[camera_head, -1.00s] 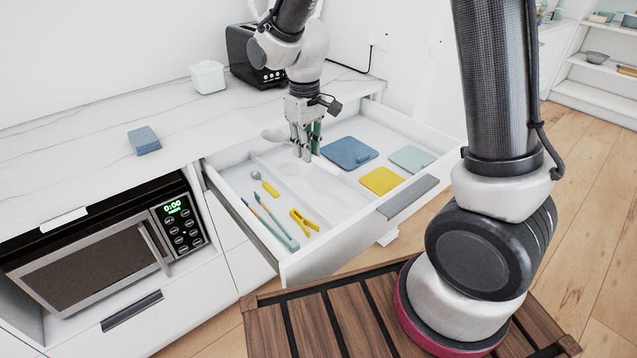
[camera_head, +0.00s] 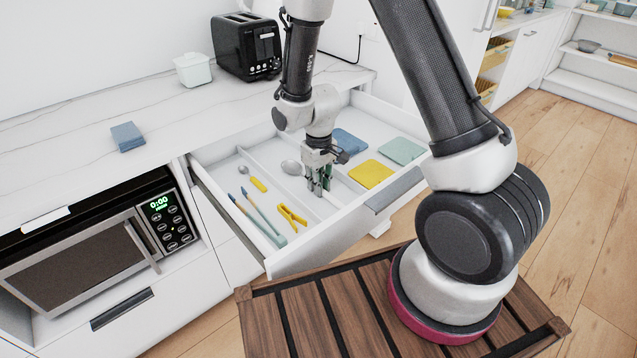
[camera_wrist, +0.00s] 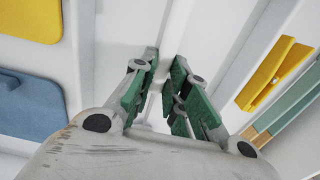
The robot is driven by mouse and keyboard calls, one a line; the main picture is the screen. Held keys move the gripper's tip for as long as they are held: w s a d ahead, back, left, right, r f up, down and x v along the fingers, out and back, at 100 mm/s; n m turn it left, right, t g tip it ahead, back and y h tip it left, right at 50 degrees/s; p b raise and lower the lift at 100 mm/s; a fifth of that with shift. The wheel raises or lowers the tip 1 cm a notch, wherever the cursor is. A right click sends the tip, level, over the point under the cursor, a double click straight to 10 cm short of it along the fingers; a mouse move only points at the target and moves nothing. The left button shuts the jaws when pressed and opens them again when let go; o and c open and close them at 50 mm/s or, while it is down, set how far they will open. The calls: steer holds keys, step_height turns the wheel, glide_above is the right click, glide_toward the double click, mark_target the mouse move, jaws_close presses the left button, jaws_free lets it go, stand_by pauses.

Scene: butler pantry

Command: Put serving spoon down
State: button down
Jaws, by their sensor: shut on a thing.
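My gripper points down, low in the drawer, and is shut on the spoon; the handle is mostly hidden by the fingers. In the wrist view the green-padded fingers (camera_wrist: 168,103) are close together above a white divider. I cannot tell whether the spoon touches the drawer floor.
The drawer's left part holds yellow tongs (camera_head: 291,216), blue-tipped utensils (camera_head: 262,214) and a small yellow-handled spoon (camera_head: 257,184). The right part holds a yellow mat (camera_head: 371,174), a blue mat (camera_head: 349,142) and a pale green mat (camera_head: 401,151). A microwave (camera_head: 85,258) is left.

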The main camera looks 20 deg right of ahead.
steer(key=shift+f, duration=0.1)
steer(key=c, duration=1.4)
jaws_free()
step_height(320, 180, up, 12)
steer(key=s+d+r+m+t, duration=0.1)
steer(key=s+d+r, duration=0.25)
steer(key=r, duration=0.35)
steer(key=s+d+r+m+t, duration=0.1)
steer(key=s+d+r, duration=0.25)
steer(key=r, duration=0.35)
steer(key=s+d+r+m, duration=0.1)
steer(key=s+d+r, duration=0.1)
steer(key=s, duration=0.2)
steer(key=s+d+r+t, duration=0.1)
steer(key=s+d+r, duration=0.2)
steer(key=s, duration=0.2)
steer(key=s+d+r+m+t, duration=0.1)
steer(key=s+d+r, duration=0.2)
steer(key=s, duration=0.2)
steer(key=shift+m, duration=0.3)
